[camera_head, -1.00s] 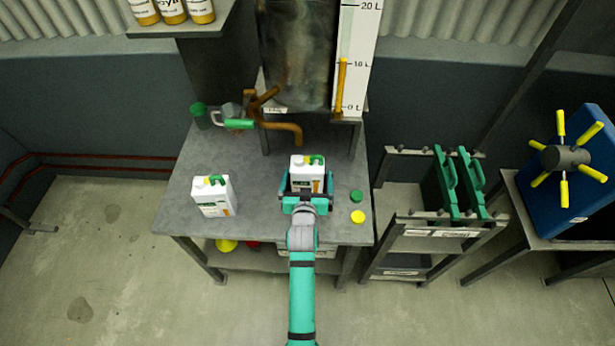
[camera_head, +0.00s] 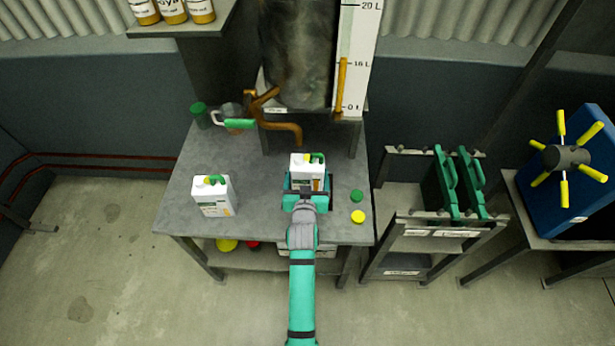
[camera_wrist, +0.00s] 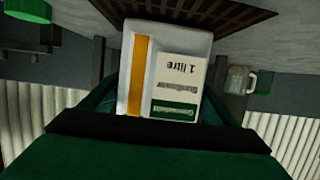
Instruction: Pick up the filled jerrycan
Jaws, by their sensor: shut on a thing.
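My gripper (camera_head: 307,180) is shut on this jerrycan, one finger at each side. I cannot tell whether its base touches the table. A second white jerrycan (camera_head: 213,197), also with a green handle and yellow cap, stands apart on the table's left.
A green cap (camera_head: 357,196) and yellow cap (camera_head: 358,216) lie right of my gripper. A brown spout (camera_head: 285,128) hangs behind, below a tank with a gauge (camera_head: 355,60). A jug (camera_head: 232,117) stands at the back left. A rack (camera_head: 430,240) holds green containers on the right.

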